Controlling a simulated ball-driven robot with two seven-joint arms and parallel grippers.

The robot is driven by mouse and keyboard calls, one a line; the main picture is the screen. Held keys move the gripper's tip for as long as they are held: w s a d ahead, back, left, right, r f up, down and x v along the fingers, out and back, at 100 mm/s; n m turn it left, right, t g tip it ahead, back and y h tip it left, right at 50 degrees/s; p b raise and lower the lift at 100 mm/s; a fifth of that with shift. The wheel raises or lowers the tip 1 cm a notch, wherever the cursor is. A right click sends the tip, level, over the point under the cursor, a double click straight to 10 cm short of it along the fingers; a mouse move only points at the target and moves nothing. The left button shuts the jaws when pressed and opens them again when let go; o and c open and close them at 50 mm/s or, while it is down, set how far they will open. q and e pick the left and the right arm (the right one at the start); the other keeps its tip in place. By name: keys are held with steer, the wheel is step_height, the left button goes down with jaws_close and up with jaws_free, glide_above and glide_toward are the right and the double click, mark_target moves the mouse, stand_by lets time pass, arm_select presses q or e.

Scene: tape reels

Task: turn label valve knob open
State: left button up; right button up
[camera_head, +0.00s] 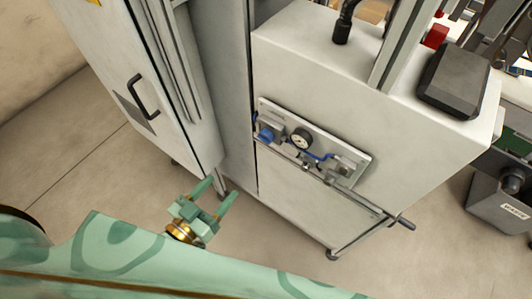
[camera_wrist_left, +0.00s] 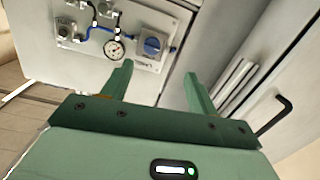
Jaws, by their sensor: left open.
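The valve knob is a blue round knob (camera_head: 267,134) at the left end of a pale panel (camera_head: 318,133) on the front of a white cabinet. In the left wrist view the blue knob (camera_wrist_left: 152,45) sits on a grey square base, with a small label below it. A round gauge (camera_head: 301,138) is beside it, joined by blue tubing. My left gripper (camera_head: 221,194) is open and empty, below and left of the panel, apart from the knob. In the left wrist view its fingers (camera_wrist_left: 157,82) point toward the panel, with the knob beyond them. My right gripper is not in view.
A horizontal rail (camera_head: 375,211) runs across the cabinet front below the panel. A taller cabinet with a black handle (camera_head: 143,96) stands at left. A grey bin (camera_head: 497,203) stands at right. The floor before the cabinets is clear.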

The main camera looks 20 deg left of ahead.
arm_select(q)
steer(key=r, duration=0.2)
steer(key=b, duration=0.2)
glide_toward(262, 140)
steer(key=x, duration=0.8)
steer(key=shift+w+d+f+n+t+h, duration=0.1)
steer(key=shift+w+d+n+t+h, duration=0.1)
steer(key=shift+w+n+t+h, duration=0.3)
steer(key=shift+w, duration=0.1)
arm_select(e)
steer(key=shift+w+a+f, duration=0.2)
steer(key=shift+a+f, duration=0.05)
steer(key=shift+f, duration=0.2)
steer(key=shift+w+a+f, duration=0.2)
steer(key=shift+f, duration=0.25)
arm_select(q)
steer(key=c, duration=1)
